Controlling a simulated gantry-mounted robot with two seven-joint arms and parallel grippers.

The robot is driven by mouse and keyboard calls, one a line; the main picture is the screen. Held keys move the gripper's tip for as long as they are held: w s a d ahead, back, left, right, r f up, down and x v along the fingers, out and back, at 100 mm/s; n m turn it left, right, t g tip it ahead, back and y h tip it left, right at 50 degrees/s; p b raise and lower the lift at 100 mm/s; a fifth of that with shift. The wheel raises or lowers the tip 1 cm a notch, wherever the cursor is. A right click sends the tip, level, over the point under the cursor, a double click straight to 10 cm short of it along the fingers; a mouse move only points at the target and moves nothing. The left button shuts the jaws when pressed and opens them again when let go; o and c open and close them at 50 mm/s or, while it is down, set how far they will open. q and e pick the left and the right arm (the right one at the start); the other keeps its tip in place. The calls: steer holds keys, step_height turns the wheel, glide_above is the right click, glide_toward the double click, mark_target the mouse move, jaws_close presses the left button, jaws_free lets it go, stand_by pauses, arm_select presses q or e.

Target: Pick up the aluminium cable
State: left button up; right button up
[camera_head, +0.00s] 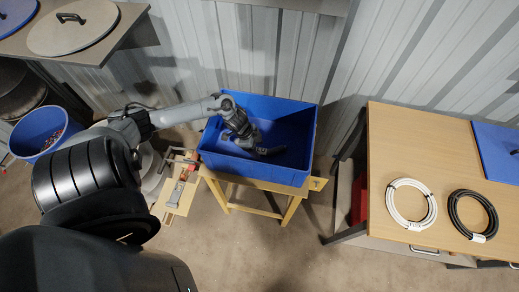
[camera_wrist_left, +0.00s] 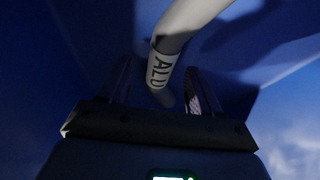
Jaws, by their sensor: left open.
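The aluminium cable (camera_wrist_left: 192,18) shows in the left wrist view as a thick pale grey cable with "ALU" printed in dark letters on a white band. It bends down from the upper right and runs between the two fingers of my left gripper (camera_wrist_left: 160,92). The fingers stand apart, one on each side of it, and are not closed on it. In the head view my left gripper (camera_head: 272,151) is down inside the blue crate (camera_head: 255,172), and I cannot make out the cable there. My right gripper is not in view.
The crate rests on a wooden stand (camera_head: 265,187). A blue bucket (camera_head: 38,136) is at the left. At the right a wooden table (camera_head: 415,145) carries a white cable coil (camera_head: 391,203), a black cable coil (camera_head: 453,207) and a blue lid (camera_head: 498,150). Corrugated wall lies behind.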

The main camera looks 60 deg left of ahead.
arm_select(q)
steer(key=shift+w+d+f, duration=0.1)
steer(key=shift+w+f, duration=0.05)
steer(key=shift+f, duration=0.3)
jaws_close()
steer(key=shift+r, duration=0.1)
